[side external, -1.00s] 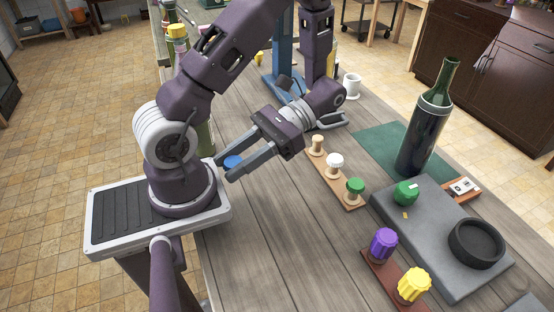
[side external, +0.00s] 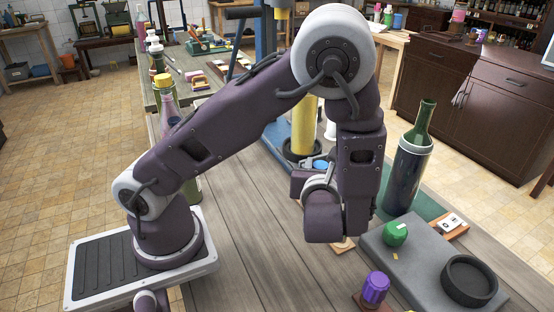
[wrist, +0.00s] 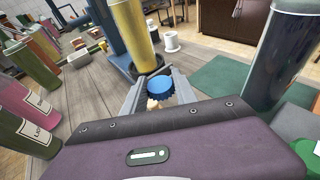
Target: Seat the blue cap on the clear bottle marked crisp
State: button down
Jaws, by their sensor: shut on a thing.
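The blue cap (wrist: 160,87) sits between the two fingertips of my gripper (wrist: 158,90), which is shut on it. In the side view the cap (side external: 321,164) shows as a small blue patch behind my arm, and the fingers are mostly hidden. A yellow-filled bottle or cylinder (wrist: 135,35) stands upright just beyond the cap, its foot in a dark round holder (wrist: 150,68); it also shows in the side view (side external: 304,127). The cap is apart from its top. I cannot read the word crisp on any bottle.
A blue column (side external: 267,60) rises by the yellow one. A tall dark bottle (side external: 404,172) stands at the right, by a grey slab (side external: 425,265) with a green cap (side external: 395,233). Labelled bottles (wrist: 35,95) stand at the left. The plank table (wrist: 90,95) between is clear.

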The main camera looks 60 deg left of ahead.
jog(key=w+d+m+t+h, duration=0.4)
jog(key=w+d+m, duration=0.1)
jog(key=d, duration=0.4)
jog(key=w+a+r+n+g+y, duration=0.55)
jog(key=w+a+r, duration=0.25)
jog(key=a+r, duration=0.45)
jog(key=s+a+r+n+g, duration=0.2)
jog(key=a+r+n+g, duration=0.1)
jog(key=a+r, duration=0.5)
jog(key=s+a+r+n+g, duration=0.3)
jog(key=a+r+n+g, duration=0.1)
jog(key=a+r, duration=0.4)
jog(key=shift+a+y, duration=0.45)
jog(key=shift+a, duration=0.4)
jog(key=shift+d+g, duration=0.1)
jog(key=shift+g, duration=0.15)
jog(key=shift+d+f, duration=0.15)
jog(key=shift+f, duration=3.35)
